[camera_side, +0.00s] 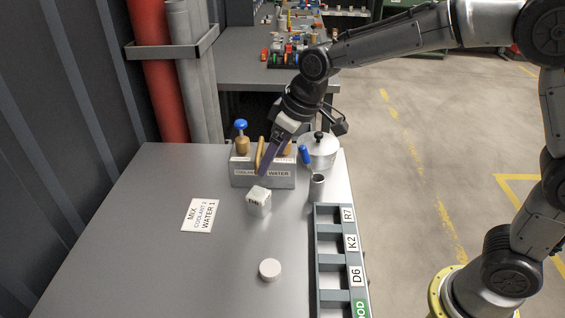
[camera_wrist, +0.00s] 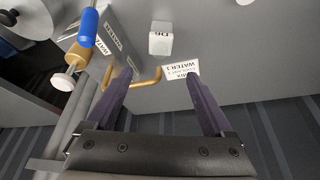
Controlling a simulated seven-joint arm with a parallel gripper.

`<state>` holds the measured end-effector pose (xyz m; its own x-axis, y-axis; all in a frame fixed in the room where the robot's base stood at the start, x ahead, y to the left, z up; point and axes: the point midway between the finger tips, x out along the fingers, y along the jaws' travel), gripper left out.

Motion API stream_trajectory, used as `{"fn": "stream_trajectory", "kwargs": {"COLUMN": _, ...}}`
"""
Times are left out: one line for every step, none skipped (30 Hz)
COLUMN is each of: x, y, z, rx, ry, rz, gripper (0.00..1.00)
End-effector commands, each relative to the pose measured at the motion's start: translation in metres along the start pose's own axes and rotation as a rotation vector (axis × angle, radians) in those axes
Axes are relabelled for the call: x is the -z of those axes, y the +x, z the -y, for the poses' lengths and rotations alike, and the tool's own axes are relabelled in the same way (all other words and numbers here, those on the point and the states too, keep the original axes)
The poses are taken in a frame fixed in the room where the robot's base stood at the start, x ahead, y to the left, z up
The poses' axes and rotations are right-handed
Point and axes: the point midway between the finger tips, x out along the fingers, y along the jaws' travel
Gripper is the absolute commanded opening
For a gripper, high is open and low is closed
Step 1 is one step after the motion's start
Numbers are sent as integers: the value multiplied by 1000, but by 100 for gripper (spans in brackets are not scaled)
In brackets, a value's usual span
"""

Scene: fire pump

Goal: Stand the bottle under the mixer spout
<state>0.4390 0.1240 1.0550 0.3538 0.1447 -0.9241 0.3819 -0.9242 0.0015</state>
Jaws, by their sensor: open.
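The bottle appears to be the small white block-shaped container (camera_side: 258,201), with a dark label, on the table in front of the mixer. In the wrist view its label reads D6 (camera_wrist: 161,40). The mixer (camera_side: 263,181) is a grey box marked COOLANT and WATER. Its bent gold spout (camera_wrist: 146,82) shows in the wrist view, its end apart from the bottle in the picture. My gripper (camera_side: 268,160) is at the mixer's front, above and behind the bottle. Its fingers (camera_wrist: 157,84) are open and empty, with the spout's end showing between them.
A white card (camera_side: 200,216) reads MIX, COOLANT 2, WATER 1. A white disc (camera_side: 270,269) lies nearer the camera. A labelled rack (camera_side: 330,265), a grey cup (camera_side: 317,188) and a lidded pot (camera_side: 320,153) line the right edge. The table's left side is clear.

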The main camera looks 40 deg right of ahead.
Motion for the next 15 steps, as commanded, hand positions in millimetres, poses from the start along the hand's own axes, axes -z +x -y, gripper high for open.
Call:
{"fn": "stream_trajectory", "kwargs": {"x": 0, "y": -2, "z": 0, "rx": 0, "ry": 0, "rz": 0, "gripper": 87}}
{"fn": "stream_trajectory", "kwargs": {"x": 0, "y": -2, "z": 0, "rx": 0, "ry": 0, "rz": 0, "gripper": 87}}
{"fn": "stream_trajectory", "kwargs": {"x": 0, "y": -2, "z": 0, "rx": 0, "ry": 0, "rz": 1, "gripper": 87}}
{"fn": "stream_trajectory", "kwargs": {"x": 0, "y": -3, "z": 0, "rx": 0, "ry": 0, "rz": 1, "gripper": 87}}
{"fn": "stream_trajectory", "kwargs": {"x": 0, "y": -3, "z": 0, "rx": 0, "ry": 0, "rz": 1, "gripper": 87}}
{"fn": "stream_trajectory", "kwargs": {"x": -1, "y": -4, "z": 0, "rx": -1, "ry": 2, "rz": 0, "gripper": 87}}
{"fn": "stream_trajectory", "kwargs": {"x": -2, "y": -6, "z": -1, "rx": -2, "ry": 4, "rz": -2, "gripper": 87}}
{"fn": "stream_trajectory", "kwargs": {"x": -4, "y": -10, "z": -2, "rx": -4, "ry": 9, "rz": -4, "gripper": 87}}
{"fn": "stream_trajectory", "kwargs": {"x": -9, "y": -18, "z": -4, "rx": -8, "ry": 18, "rz": -8, "gripper": 87}}
{"fn": "stream_trajectory", "kwargs": {"x": -15, "y": -26, "z": -6, "rx": -13, "ry": 27, "rz": -10, "gripper": 87}}
{"fn": "stream_trajectory", "kwargs": {"x": -22, "y": -36, "z": -9, "rx": -18, "ry": 38, "rz": -16, "gripper": 87}}
{"fn": "stream_trajectory", "kwargs": {"x": -34, "y": -50, "z": -12, "rx": -27, "ry": 56, "rz": -22, "gripper": 87}}
{"fn": "stream_trajectory", "kwargs": {"x": -45, "y": -62, "z": -15, "rx": -35, "ry": 73, "rz": -28, "gripper": 87}}
{"fn": "stream_trajectory", "kwargs": {"x": -57, "y": -74, "z": -17, "rx": -43, "ry": 91, "rz": -33, "gripper": 87}}
{"fn": "stream_trajectory", "kwargs": {"x": -76, "y": -90, "z": -20, "rx": -55, "ry": 117, "rz": -41, "gripper": 87}}
